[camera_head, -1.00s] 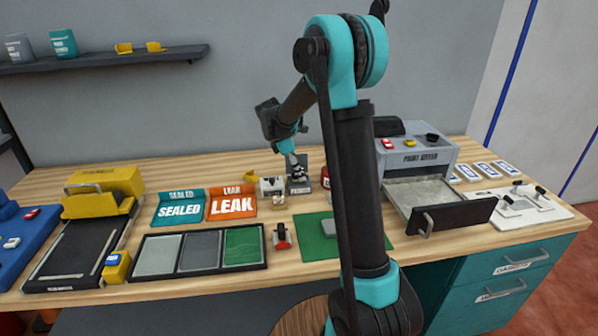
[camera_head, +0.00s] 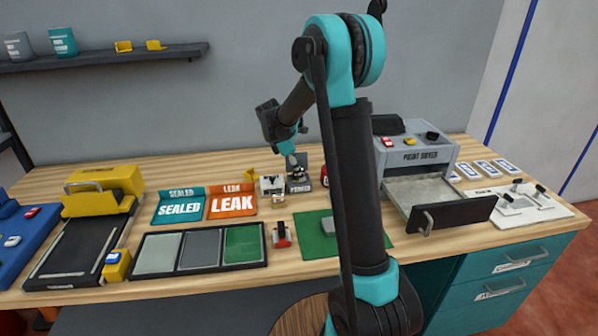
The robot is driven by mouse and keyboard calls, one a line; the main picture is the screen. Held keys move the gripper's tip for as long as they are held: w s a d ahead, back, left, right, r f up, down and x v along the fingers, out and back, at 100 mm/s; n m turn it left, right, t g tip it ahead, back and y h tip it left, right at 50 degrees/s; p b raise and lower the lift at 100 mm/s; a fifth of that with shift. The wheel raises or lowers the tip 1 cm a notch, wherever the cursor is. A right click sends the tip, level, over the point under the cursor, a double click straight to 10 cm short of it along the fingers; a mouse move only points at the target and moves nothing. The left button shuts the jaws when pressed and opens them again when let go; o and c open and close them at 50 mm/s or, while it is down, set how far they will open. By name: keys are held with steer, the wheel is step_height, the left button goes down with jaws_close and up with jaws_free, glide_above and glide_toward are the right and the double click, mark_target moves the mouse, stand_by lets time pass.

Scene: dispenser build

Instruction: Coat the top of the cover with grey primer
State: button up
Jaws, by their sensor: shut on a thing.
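My gripper (camera_head: 289,150) is small in the head view, pointing down at the back middle of the bench. It is shut on a small item at the dark holder marked PRIMER (camera_head: 299,187). The item's shape is too small to make out, and I cannot tell whether it is clear of the holder. A flat grey piece, perhaps the cover (camera_head: 328,226), lies on the green mat (camera_head: 315,246) in front. My arm hides part of the mat, and the state of the piece's top is unclear.
A black tray (camera_head: 133,284) with grey and green panels lies front left. SEALED (camera_head: 179,209) and LEAK (camera_head: 232,205) bins stand behind it. A red clamp-like item (camera_head: 281,236) stands beside the mat. A grey machine (camera_head: 415,157) with an open drawer (camera_head: 452,214) is right.

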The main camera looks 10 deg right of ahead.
stand_by(0.3)
steer(key=o, duration=1.1)
steer(key=shift+c, duration=0.2)
steer(key=o, duration=0.6)
steer(key=shift+c, duration=0.2)
steer(key=shift+r, duration=3.75)
jaws_close()
